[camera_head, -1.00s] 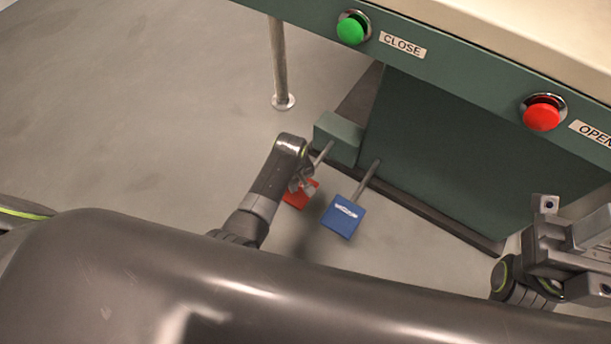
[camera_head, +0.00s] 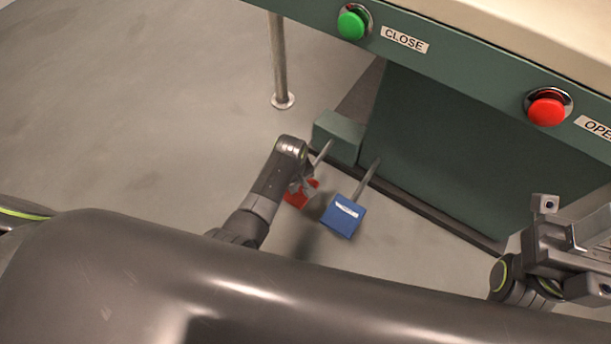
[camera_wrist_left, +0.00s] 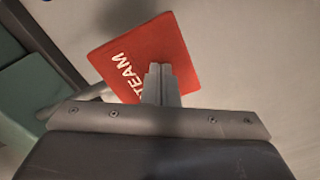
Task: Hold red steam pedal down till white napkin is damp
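The red steam pedal (camera_head: 297,200) is low by the machine's base, partly hidden by my left arm in the head view. In the left wrist view the red pedal (camera_wrist_left: 150,52) shows white lettering ending in "TEAM". My left gripper (camera_head: 306,187) points down at it. Its fingers (camera_wrist_left: 160,68) are shut together with nothing between them, and their tips overlap the pedal face. Contact and how far the pedal is pressed cannot be told. My right gripper (camera_head: 585,255) is at the right edge, partly cut off. The white napkin is not in view.
A blue pedal (camera_head: 343,216) is just right of the red one. The green machine front (camera_head: 450,150) has a green CLOSE button (camera_head: 352,24) and a red OPEN button (camera_head: 547,108). A metal leg (camera_head: 279,60) stands behind. The floor at left (camera_head: 120,110) is clear.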

